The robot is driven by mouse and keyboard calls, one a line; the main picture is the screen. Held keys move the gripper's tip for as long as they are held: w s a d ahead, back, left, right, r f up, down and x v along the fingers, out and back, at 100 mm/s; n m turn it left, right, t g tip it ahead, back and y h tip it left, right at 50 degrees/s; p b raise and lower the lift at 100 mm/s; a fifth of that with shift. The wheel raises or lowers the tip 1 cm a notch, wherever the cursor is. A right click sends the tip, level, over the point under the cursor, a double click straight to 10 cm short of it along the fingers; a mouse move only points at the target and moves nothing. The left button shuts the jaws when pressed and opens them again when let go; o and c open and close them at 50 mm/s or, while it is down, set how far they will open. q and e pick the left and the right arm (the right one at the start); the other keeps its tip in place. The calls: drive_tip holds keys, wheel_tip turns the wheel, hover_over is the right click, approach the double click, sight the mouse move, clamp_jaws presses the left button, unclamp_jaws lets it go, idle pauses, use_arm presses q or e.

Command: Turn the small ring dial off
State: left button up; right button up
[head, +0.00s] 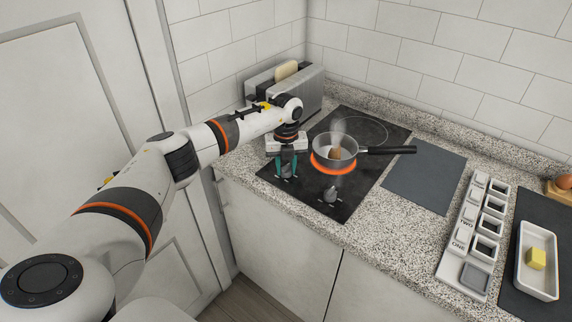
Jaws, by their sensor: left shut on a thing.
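The black cooktop (345,203) has two dials along its front edge. My left gripper (287,171) points down over the left dial, its teal fingers shut on it; the fingers and wrist hide most of that dial. The right dial (330,194) stands free, with nothing touching it. A ring (322,168) glows orange under the frying pan (334,149). Another, larger ring (362,129) at the back is dark. The dial markings are too small to read. My right gripper is not in view.
The pan holds a brown piece of food and its handle (392,150) sticks out right. A toaster (310,86) stands behind my wrist. A dark mat (424,176), a labelled white rack (471,236) and a white dish with butter (537,258) lie to the right.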

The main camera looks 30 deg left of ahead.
sight(286, 166)
use_arm(q)
drive_tip(key=shift+r, duration=0.1)
idle(0.4)
drive_tip(key=o, duration=1)
drive_tip(key=shift+r+b, duration=1.4)
drive_tip(key=shift+r, duration=4.6)
